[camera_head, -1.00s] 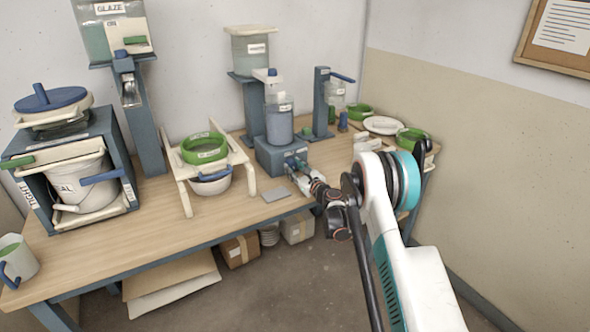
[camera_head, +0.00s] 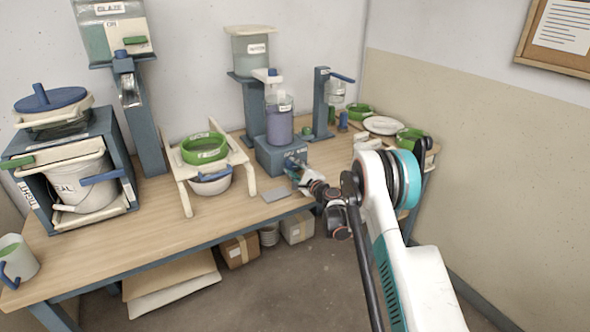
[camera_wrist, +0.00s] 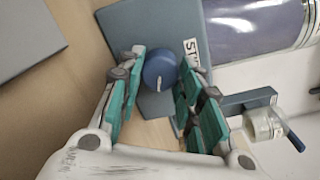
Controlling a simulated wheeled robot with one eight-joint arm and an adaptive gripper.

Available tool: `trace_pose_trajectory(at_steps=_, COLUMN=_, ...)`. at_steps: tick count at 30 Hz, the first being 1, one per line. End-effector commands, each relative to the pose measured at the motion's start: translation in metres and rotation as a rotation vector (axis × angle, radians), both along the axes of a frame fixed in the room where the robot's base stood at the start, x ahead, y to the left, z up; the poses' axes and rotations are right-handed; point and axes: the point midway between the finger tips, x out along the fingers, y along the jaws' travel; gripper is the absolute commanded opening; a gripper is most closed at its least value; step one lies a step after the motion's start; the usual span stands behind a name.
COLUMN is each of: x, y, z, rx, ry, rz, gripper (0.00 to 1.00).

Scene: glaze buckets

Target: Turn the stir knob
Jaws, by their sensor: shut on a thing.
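The stir knob (camera_wrist: 160,70) is a round blue knob with a small pale mark, on the blue-grey stirrer base (camera_head: 270,153). My gripper (camera_wrist: 158,82) is shut on the knob, with its teal finger pads on either side of it in the wrist view. In the head view my gripper (camera_head: 297,172) is at the front of the base and mostly hides the knob. A clear jar (camera_head: 280,124) of purple-grey liquid stands on the base; it also shows in the wrist view (camera_wrist: 250,25). A partly covered label starting "ST" (camera_wrist: 191,52) is beside the knob.
A grey flat plate (camera_head: 277,195) lies on the table (camera_head: 120,235) near its front edge. A white rack (camera_head: 183,172) with a green ring and bowl stands left of the stirrer. A post with a blue lever (camera_head: 322,105) stands behind right, near a white plate (camera_head: 382,125).

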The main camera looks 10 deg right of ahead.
Motion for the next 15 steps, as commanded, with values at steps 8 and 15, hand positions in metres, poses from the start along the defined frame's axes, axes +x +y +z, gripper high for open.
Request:
trace_pose_trajectory(at_steps=8, x=-0.0003, y=0.0008, z=-0.0002, rx=-0.227, ry=-0.073, rz=0.001, gripper=0.09)
trace_pose_trajectory(at_steps=15, x=-0.0004, y=0.0008, z=-0.0002, rx=-0.371, ry=-0.12, rz=0.001, gripper=0.09)
